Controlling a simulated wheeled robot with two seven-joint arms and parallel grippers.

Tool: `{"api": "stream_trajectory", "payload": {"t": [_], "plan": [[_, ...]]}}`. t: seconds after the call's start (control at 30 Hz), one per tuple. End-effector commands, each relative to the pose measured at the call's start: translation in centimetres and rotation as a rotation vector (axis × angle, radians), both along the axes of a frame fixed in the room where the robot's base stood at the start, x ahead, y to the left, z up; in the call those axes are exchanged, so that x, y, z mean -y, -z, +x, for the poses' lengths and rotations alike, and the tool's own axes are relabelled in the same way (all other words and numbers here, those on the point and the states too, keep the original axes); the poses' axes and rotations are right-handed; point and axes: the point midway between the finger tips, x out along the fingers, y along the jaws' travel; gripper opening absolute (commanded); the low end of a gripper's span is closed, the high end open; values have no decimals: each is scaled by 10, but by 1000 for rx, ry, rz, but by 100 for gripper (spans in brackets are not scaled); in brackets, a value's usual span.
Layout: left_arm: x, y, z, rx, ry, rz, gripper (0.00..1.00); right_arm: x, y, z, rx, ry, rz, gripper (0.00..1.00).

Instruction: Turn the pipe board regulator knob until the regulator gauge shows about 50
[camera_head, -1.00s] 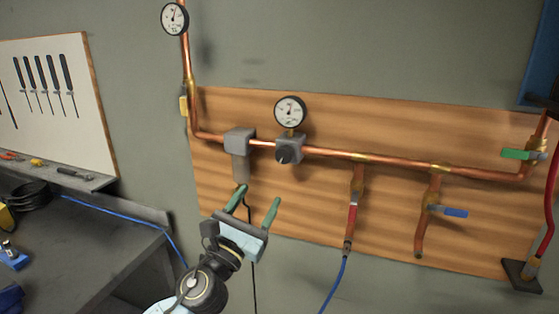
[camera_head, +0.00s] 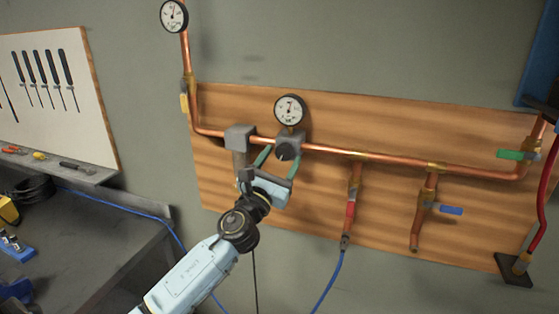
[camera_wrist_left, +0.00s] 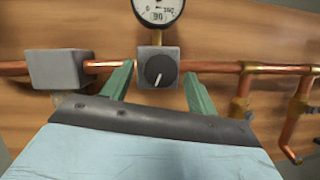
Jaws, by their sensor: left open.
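The regulator knob (camera_head: 284,151) is a dark round dial on a grey block (camera_head: 296,143) on the copper pipe; it also shows in the left wrist view (camera_wrist_left: 160,70) with a white mark pointing down and slightly left. The regulator gauge (camera_head: 290,110) stands above it, a white round dial; in the left wrist view the gauge (camera_wrist_left: 158,8) is cut off at the top, and its needle is too small to read surely. My left gripper (camera_head: 279,158) is open, its green fingers on either side of the knob; contact cannot be told. My right gripper is not in view.
The wooden board (camera_head: 400,120) carries a grey box (camera_head: 239,138) left of the regulator, a blue-handled valve (camera_head: 451,210) and a green-handled valve (camera_head: 510,154). Another gauge (camera_head: 174,16) is at upper left. A workbench (camera_head: 90,240) stands at left.

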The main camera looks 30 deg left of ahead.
Motion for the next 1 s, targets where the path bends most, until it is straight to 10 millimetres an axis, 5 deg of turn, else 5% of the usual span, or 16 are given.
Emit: {"api": "stream_trajectory", "payload": {"t": [0.4,1.0], "plan": [[0,0,0,0,0,0,14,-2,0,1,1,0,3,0],[3,2,0,58,0,-239,14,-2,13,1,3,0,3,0]]}}
